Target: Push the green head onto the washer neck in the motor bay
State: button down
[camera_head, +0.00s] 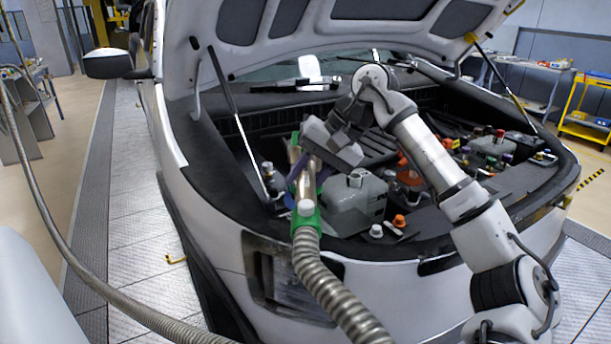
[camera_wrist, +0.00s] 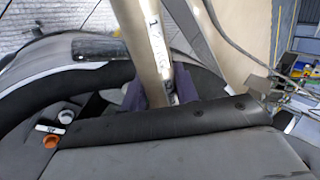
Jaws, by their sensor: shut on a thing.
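The green head (camera_head: 306,219) shows in the head view at the front left of the open motor bay, with a ribbed grey hose (camera_head: 327,283) running down from it. My gripper (camera_head: 307,180) is shut on the pale tube part of the head, between its green pieces. In the wrist view my purple fingers (camera_wrist: 160,92) close around that beige tube (camera_wrist: 146,45); the green parts do not show there. A grey tank with a pale neck (camera_head: 355,180) stands just right of the head. I cannot tell which neck is the washer neck, nor whether the head touches one.
The raised hood (camera_head: 290,22) and its prop rod (camera_head: 233,118) bound the bay above and left. A yellow cart (camera_head: 585,110) stands far right.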

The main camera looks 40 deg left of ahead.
jog(key=shift+f+b, duration=1.9)
jog(key=shift+f, duration=1)
jog(key=shift+f+b, duration=1.2)
jog(key=shift+f, duration=0.65)
jog(key=c, duration=1)
grip_release()
jog(key=v, duration=1.4)
